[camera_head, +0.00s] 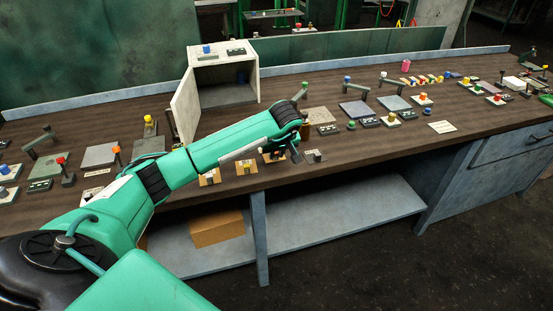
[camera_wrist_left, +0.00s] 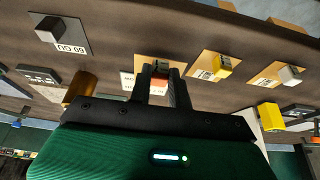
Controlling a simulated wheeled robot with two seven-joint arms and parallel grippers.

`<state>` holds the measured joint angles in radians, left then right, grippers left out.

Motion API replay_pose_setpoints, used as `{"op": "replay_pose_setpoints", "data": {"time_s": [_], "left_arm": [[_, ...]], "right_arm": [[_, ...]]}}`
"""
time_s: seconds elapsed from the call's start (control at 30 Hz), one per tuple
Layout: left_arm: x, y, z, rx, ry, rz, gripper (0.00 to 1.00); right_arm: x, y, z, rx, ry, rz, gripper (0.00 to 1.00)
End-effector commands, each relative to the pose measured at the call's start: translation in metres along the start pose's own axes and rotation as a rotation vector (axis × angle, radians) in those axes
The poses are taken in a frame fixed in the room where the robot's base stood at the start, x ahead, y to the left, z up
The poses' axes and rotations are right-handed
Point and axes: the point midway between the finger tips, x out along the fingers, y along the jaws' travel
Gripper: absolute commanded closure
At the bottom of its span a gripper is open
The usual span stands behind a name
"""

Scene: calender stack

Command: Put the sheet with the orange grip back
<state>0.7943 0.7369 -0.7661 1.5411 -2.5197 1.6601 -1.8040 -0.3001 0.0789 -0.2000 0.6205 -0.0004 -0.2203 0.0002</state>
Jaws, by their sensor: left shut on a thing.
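My left gripper (camera_head: 284,153) is at the front of the bench, pointing down over a row of small sheets. In the left wrist view its two fingers (camera_wrist_left: 159,84) are shut on the orange grip (camera_wrist_left: 160,82) of a tan sheet (camera_wrist_left: 145,62). The fingers partly hide this sheet, and I cannot tell whether it is lifted off the bench. The sheet with the yellow grip (camera_wrist_left: 222,67) and the one with the whitish grip (camera_wrist_left: 290,74) lie beside it. A grey plate with a dark knob (camera_wrist_left: 48,28) lies on the other side. My right gripper is out of view.
A white cabinet (camera_head: 252,85) with its door (camera_head: 186,107) swung open stands behind my arm. Posts, plates and knobbed blocks crowd the bench on both sides. A cardboard box (camera_head: 217,229) sits on the lower shelf (camera_head: 345,214). Little bare bench surrounds the gripper.

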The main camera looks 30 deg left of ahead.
Motion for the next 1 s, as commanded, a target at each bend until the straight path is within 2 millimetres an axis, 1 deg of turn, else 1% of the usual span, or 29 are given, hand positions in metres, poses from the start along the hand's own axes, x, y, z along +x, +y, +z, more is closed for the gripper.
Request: {"op": "replay_pose_setpoints", "data": {"time_s": [0.2,0.27,0.47,0.6,0.63,0.7,0.73,1.0], "left_arm": [[0.027,0.0,0.013,0.001,-0.003,-0.002,1.0],[0.03,0.0,0.013,0.0,-0.001,-0.001,1.0],[0.03,0.0,0.013,0.001,0.0,-0.001,1.0],[0.034,0.0,0.014,0.0,0.0,-0.001,1.0],[0.033,0.0,0.014,0.0,0.0,-0.001,0.75],[0.033,0.0,0.014,0.0,-0.001,-0.001,0.61],[0.033,0.0,0.014,0.0,-0.001,-0.001,0.59],[0.032,0.0,0.014,0.001,-0.001,-0.001,0.59]], "right_arm": [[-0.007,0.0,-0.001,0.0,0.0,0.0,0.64],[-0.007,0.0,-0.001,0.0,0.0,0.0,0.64],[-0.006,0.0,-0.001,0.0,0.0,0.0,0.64],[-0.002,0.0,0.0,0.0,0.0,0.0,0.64],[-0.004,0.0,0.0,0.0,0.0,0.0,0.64],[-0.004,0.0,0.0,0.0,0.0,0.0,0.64],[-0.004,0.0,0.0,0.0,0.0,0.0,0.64],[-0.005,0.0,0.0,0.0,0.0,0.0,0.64]]}}
